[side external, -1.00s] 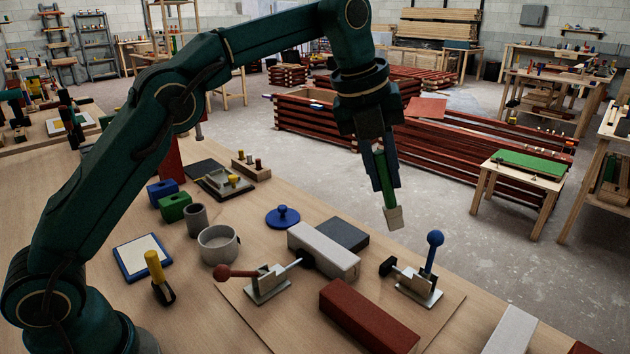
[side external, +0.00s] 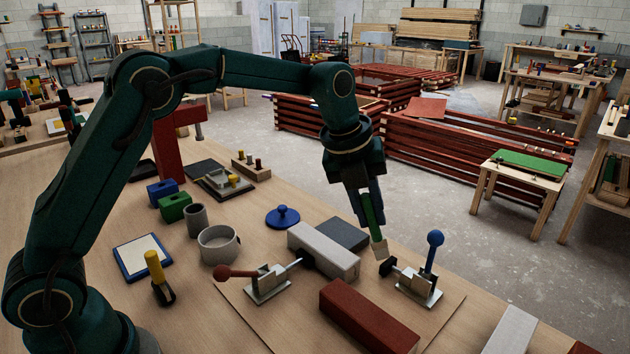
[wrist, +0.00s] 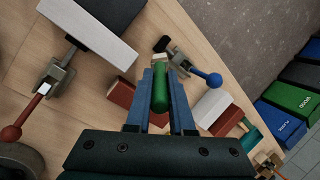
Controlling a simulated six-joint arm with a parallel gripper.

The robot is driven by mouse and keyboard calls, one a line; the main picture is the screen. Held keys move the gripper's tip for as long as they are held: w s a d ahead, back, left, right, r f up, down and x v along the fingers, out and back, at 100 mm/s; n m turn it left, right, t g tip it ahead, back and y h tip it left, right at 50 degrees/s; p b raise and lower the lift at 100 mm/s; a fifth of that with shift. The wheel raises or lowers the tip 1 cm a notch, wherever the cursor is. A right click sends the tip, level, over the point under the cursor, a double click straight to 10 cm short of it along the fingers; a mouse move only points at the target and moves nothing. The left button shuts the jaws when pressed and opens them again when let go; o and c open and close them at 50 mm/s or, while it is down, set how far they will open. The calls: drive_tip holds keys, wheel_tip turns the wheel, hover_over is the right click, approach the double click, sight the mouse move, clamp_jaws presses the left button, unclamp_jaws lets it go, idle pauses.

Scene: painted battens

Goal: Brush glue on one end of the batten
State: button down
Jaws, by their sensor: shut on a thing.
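My gripper (side external: 367,209) is shut on the green handle of a brush (side external: 373,212) with a pale head. The brush points down, slightly tilted, and its head shows between the pale batten and the blue-knobbed clamp; I cannot tell its height. The handle's green end shows between the fingers in the wrist view (wrist: 160,88). A pale grey batten (side external: 325,252) lies beside a dark grey block (side external: 343,234). A red batten (side external: 368,318) lies in front. A grey pot (side external: 218,246) with a handle stands left, a blue lid (side external: 283,217) behind it.
A red-knobbed clamp (side external: 266,283) stands left of the red batten, its rod reaching towards the pale batten. A blue-knobbed clamp (side external: 420,280) stands right. A yellow-handled tool (side external: 157,277) and a blue-edged pad (side external: 143,257) lie left. Another pale piece (side external: 510,332) lies front right.

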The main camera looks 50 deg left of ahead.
drive_tip(key=shift+a, duration=2.4)
drive_tip(key=shift+d, duration=3.2)
wheel_tip(320, 180, up, 8)
